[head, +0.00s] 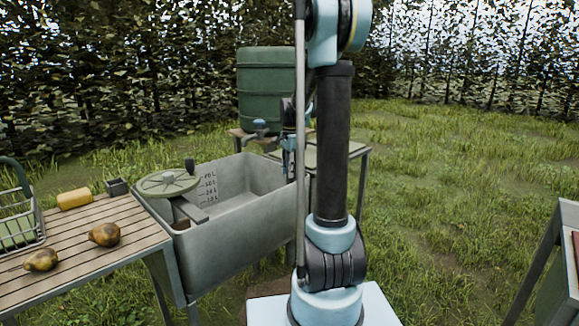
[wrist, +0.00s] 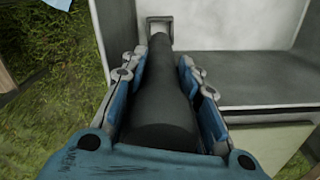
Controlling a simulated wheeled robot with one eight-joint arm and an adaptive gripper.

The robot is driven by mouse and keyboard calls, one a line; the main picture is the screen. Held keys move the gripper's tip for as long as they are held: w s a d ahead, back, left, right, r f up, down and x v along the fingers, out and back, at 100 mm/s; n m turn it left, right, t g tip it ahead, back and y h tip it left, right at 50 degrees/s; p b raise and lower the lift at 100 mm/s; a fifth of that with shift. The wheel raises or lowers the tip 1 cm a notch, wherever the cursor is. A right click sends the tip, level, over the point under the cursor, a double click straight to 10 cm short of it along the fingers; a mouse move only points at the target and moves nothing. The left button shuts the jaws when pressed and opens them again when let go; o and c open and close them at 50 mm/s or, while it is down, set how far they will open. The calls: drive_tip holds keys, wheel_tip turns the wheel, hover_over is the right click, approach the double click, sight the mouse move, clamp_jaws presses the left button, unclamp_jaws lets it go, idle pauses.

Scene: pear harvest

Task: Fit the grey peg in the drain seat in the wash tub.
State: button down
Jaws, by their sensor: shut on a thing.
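My gripper (wrist: 165,75) is shut on the dark grey peg (wrist: 165,100), which lies lengthwise between its blue fingers and narrows away from the camera. In the head view my gripper (head: 289,160) is at the right end of the grey wash tub (head: 235,232), partly hidden by my arm; the peg cannot be made out there.
A round green lid-like disc (head: 168,181) sits over the tub's left end. A green barrel (head: 270,88) stands behind the tub.

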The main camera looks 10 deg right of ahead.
sight(291, 181)
drive_tip(key=shift+f, duration=2.95)
drive_tip(key=shift+a+f, duration=0.1)
drive_tip(key=shift+f, duration=2.3)
idle(0.4)
drive_tip(key=c, duration=1.2)
unclamp_jaws()
drive_tip(key=shift+o, duration=0.5)
drive_tip(key=o, duration=0.4)
drive_tip(key=shift+r, duration=3)
